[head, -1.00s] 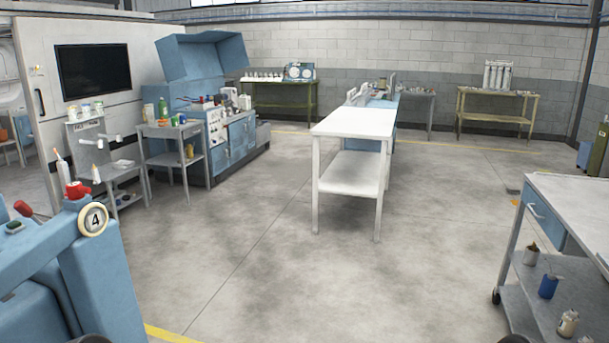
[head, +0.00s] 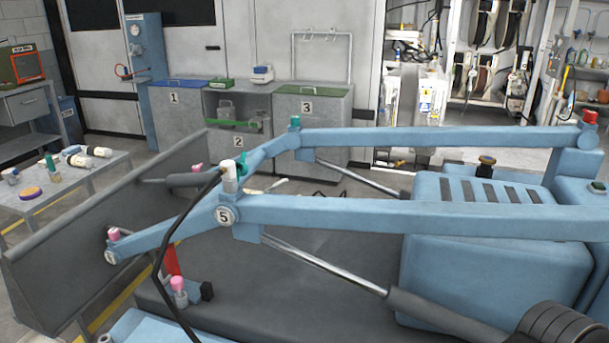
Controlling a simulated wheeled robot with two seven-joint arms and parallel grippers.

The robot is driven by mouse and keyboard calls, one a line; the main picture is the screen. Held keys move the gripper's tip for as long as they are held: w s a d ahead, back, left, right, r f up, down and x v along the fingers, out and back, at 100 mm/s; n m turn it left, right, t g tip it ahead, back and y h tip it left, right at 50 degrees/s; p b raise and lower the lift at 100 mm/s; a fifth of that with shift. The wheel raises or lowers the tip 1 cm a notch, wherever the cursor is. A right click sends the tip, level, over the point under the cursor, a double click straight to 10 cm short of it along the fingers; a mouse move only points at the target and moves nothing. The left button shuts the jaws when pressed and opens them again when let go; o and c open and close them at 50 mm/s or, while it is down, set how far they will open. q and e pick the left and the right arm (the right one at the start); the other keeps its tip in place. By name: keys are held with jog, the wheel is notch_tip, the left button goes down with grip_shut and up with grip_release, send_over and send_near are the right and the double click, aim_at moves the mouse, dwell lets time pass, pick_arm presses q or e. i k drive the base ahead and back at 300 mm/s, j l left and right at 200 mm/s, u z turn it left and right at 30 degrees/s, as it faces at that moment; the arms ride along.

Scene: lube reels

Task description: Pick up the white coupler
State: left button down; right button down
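A white cylindrical piece (head: 229,178), which looks like the white coupler, stands upright on the blue loader arm (head: 345,214) just above the round "5" plate (head: 226,214). Neither of my grippers shows in the head view.
A second blue beam (head: 430,138) runs behind the first. Numbered cabinets (head: 312,130) line the back. Other fittings are pink (head: 178,284), teal (head: 294,122) and red (head: 590,116).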

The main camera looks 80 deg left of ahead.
aim_at(227, 166)
jog(key=u, duration=3.3)
jog(key=i+j, duration=0.15)
jog(key=j, duration=0.2)
jog(key=i+j, duration=0.15)
jog(key=j, duration=0.2)
jog(key=i+j, duration=0.15)
jog(key=j, duration=0.25)
jog(key=z, duration=1.6)
